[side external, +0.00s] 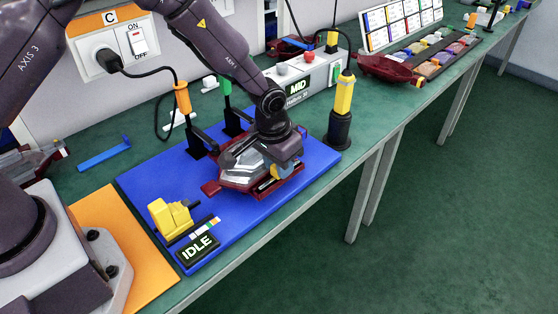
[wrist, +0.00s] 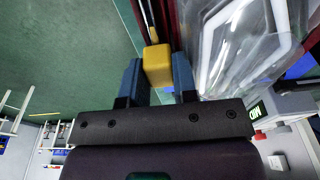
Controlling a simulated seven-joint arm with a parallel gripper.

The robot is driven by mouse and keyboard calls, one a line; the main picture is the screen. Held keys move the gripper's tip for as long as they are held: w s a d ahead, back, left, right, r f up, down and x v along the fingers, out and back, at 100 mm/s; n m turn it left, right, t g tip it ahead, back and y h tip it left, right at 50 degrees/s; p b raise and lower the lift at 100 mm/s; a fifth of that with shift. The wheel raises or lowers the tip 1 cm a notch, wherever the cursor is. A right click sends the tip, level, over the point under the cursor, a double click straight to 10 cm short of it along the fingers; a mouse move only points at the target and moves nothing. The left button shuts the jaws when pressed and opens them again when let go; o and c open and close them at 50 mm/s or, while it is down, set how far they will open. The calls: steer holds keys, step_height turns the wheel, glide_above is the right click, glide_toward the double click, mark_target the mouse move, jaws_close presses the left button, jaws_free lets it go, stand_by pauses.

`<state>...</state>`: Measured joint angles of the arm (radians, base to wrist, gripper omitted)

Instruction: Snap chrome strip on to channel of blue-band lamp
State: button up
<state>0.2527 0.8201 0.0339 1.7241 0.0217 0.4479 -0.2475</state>
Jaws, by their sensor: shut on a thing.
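A tail lamp with a dark red body and clear silvery lens (side external: 240,172) lies on the blue mat under my wrist. Its lens (wrist: 245,45) fills the upper right of the wrist view. No blue band can be made out on it. My gripper (side external: 284,171) is low at the lamp's near right edge. Its blue fingers (wrist: 157,75) are shut on a yellow block (wrist: 157,64). A thin, partly shiny strip (wrist: 149,20) runs on from the block beside the lamp's red edge. I cannot tell whether this strip is seated in the channel.
The blue mat (side external: 150,185) holds a yellow stepped block (side external: 170,217) and an IDLE display (side external: 197,248). Black clamp posts (side external: 195,140) stand behind the lamp, and a black-and-yellow post (side external: 341,110) at right. Another red lamp (side external: 385,68) lies farther back.

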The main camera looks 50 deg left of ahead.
steer(key=shift+s+a, duration=0.1)
steer(key=shift+r, duration=0.8)
stand_by(0.8)
steer(key=shift+f, duration=0.8)
steer(key=o, duration=1)
steer(key=shift+a, duration=0.2)
steer(key=shift+f, duration=0.1)
steer(key=r, duration=0.5)
steer(key=s+d+r, duration=0.1)
steer(key=r, duration=0.2)
steer(key=shift+s+r, duration=0.1)
